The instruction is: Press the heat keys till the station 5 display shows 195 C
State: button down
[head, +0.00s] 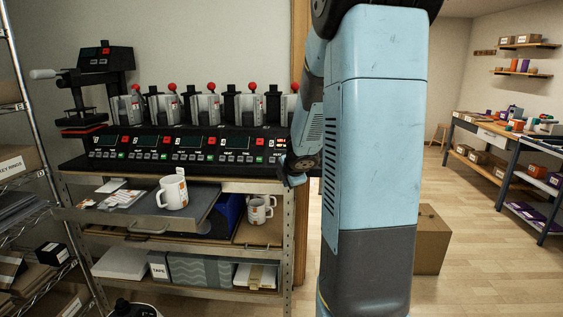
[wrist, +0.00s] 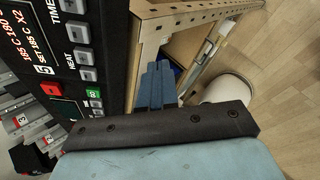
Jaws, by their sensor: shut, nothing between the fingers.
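The station 5 panel shows at the left of the wrist view, turned on its side, with a big "5" on it. Its lit display (wrist: 30,42) has orange text; it seems to read "SET 185 C" with "X2", but small digits are hard to be sure of. Two grey heat keys (wrist: 84,67) sit beside the word HEAT. My gripper (wrist: 157,70) is shut and empty, its blue fingers to the right of the keys, over the panel's edge and apart from the keys. In the head view my gripper (head: 292,180) is at the right end of the mug press (head: 180,145); my arm hides part of station 5.
Two time keys (wrist: 77,18) lie above the heat keys, and a red key (wrist: 51,90) and a green key (wrist: 93,94) lie close by. A white mug (head: 173,193) stands on the pulled-out grey drawer (head: 135,222). A cardboard box (head: 430,245) is on the floor at right.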

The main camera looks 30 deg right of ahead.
notch_tip(320, 180, up, 12)
jog(key=w+a+n+t+y, duration=0.1)
jog(key=n+t+y, duration=0.2)
jog(key=t+y, duration=0.2)
jog(key=shift+a+n+t, duration=0.3)
jog(key=shift+t, duration=0.1)
jog(key=shift+w, duration=0.1)
jog(key=w+d+f, duration=0.3)
jog(key=w+f, duration=0.2)
jog(key=f, duration=0.1)
jog(key=shift+w+d, duration=0.15)
jog(key=shift+d, duration=0.15)
jog(key=shift+w+d+f, duration=0.35)
jog(key=shift+w+f, duration=0.15)
jog(key=shift+f, duration=0.1)
dwell(2.8)
jog(key=shift+s+r, duration=0.1)
jog(key=shift+r, duration=0.05)
jog(key=shift+s+a+r, duration=0.4)
jog(key=shift+s+r, duration=0.05)
jog(key=shift+r, duration=0.05)
dwell(0.4)
jog(key=shift+s+a+r, duration=0.5)
jog(key=shift+s+r, duration=0.25)
jog(key=shift+r, duration=0.1)
jog(key=shift+s+a+r, duration=0.5)
jog(key=shift+s+r, duration=0.25)
jog(key=shift+r, duration=0.1)
